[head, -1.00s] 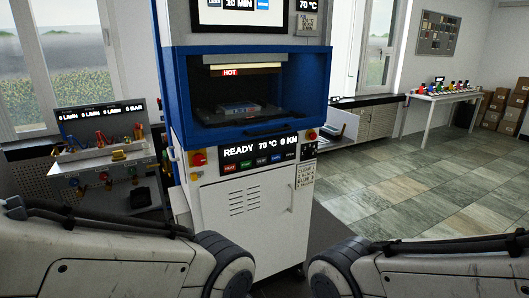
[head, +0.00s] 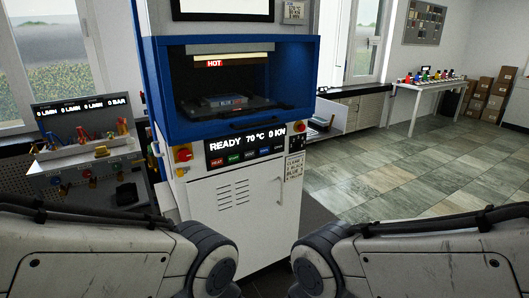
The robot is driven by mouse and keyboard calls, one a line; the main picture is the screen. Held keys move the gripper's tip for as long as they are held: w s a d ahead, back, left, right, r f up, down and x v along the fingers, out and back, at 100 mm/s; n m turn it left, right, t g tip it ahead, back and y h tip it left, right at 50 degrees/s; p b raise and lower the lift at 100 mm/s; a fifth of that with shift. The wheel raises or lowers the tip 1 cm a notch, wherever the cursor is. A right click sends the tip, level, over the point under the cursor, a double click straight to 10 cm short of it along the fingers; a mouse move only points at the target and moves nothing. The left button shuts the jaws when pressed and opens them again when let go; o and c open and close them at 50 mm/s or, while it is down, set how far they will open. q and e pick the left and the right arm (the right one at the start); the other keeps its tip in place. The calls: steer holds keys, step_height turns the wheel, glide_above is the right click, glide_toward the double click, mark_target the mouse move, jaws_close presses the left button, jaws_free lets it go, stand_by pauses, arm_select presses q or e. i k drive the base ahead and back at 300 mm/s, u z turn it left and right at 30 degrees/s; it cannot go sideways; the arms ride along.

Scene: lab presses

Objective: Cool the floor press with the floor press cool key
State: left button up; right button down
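The floor press (head: 238,205) stands in front of me, a white cabinet with a blue-framed chamber (head: 160,92). A lit "HOT" sign (head: 214,64) shows inside the chamber, above a small block (head: 222,101) on the lower plate. Its display (head: 245,142) reads READY, 70 °C, 0 KN. Below the display is a row of small keys: a red one (head: 217,162), a green one (head: 233,158), a blue one (head: 264,152) and others. The blue key's label is too small to read surely. Neither gripper is in view; only my arm links show at the bottom.
A red knob on yellow (head: 183,154) sits left of the keys, and another (head: 299,127) at the right. A bench with gauges and fittings (head: 84,152) stands at the left. A white table (head: 430,86) and cardboard boxes (head: 489,97) are at the far right. Tiled floor (head: 400,175) is clear at right.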

mark_target(263, 150)
steer(key=z, duration=0.05)
steer(key=k, duration=0.65)
steer(key=u, duration=0.55)
steer(key=i, duration=0.5)
steer(key=u, duration=0.9)
steer(key=i, duration=1.3)
steer(key=z, duration=1)
steer(key=i, duration=0.55)
steer(key=z, duration=0.65)
